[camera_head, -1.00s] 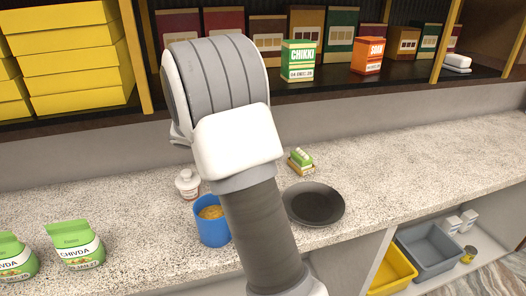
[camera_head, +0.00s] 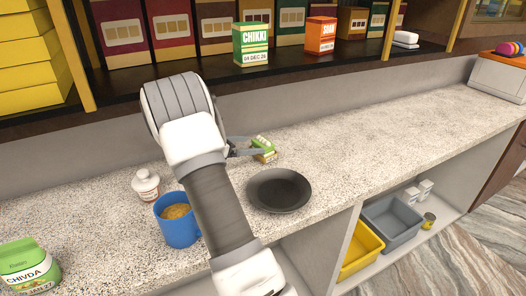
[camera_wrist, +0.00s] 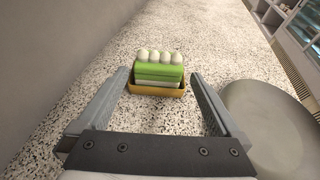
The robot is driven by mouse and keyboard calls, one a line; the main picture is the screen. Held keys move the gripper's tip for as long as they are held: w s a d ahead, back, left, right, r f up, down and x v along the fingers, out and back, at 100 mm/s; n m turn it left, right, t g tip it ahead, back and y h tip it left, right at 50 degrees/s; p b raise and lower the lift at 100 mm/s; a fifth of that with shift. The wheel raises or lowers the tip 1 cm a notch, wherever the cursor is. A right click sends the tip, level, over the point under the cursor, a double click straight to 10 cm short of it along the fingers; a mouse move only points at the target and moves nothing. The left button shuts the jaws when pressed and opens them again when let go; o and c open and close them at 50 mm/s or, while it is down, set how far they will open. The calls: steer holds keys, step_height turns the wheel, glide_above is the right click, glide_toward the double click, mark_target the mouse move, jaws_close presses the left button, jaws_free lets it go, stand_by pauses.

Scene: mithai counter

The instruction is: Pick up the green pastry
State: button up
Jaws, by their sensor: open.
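The green pastry (camera_wrist: 159,68) has a row of pale round balls on top and a white layer below. It sits in a small golden-brown tray (camera_wrist: 157,91) on the speckled counter. In the head view the pastry (camera_head: 263,144) lies just beyond the dark plate, partly hidden by my gripper. My gripper (camera_wrist: 158,82) is open in the wrist view, with one finger on each side and the pastry ahead, between the fingertips' lines. My gripper also shows in the head view (camera_head: 262,146). No contact with the pastry is visible.
A dark round plate (camera_head: 279,190) lies close to the right of the gripper. A blue cup (camera_head: 177,222) and a white lidded jar (camera_head: 146,184) stand left of my arm. The wall is close behind. The counter (camera_head: 380,135) is clear to the right.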

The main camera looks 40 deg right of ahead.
mark_target(260, 143)
steer(key=x, duration=0.6)
steer(key=shift+d+b, duration=0.3)
steer(key=c, duration=1.1)
steer(key=shift+o, duration=0.2)
steer(key=shift+r, duration=0.1)
